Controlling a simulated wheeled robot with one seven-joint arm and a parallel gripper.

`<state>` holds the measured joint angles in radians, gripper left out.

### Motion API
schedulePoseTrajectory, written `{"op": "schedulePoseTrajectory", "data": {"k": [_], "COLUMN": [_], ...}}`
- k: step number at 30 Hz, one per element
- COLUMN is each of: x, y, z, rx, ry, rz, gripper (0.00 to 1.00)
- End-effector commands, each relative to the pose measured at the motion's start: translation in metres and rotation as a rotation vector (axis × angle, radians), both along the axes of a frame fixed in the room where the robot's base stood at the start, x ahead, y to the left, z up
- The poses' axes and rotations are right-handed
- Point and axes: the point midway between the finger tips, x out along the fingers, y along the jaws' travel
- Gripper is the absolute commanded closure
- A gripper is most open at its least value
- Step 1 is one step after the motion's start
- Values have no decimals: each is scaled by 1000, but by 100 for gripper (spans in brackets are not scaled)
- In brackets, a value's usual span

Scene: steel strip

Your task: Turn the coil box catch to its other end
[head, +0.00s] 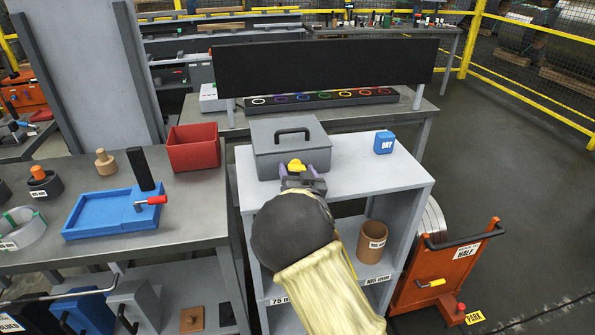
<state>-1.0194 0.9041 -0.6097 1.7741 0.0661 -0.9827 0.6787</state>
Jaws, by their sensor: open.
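The coil box (268,135) is a grey lidded box with a black handle on top, standing on the light grey shelf unit. Its catch (296,165) is a small yellow piece low on the box's front face. My gripper (304,169) is at the catch, with its fingers on either side of the yellow piece. The fingers are open. I cannot tell whether they touch the catch. My wrist and arm hide the front of the shelf top below the box.
A blue block labelled DRY (384,142) stands right of the box on the shelf top (365,175). A red bin (194,148) and a blue tray fixture (110,212) with a red-handled lever are on the bench at left. An orange cart (440,275) stands at right.

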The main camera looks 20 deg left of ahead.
Motion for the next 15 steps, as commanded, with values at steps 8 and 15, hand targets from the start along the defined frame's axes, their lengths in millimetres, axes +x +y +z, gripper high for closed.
{"op": "schedulePoseTrajectory", "data": {"k": [8, 15], "x": [0, 0], "y": [0, 0], "z": [0, 0], "rx": [0, -5], "ry": [0, -3], "rz": [0, 0], "gripper": [60, 77]}}
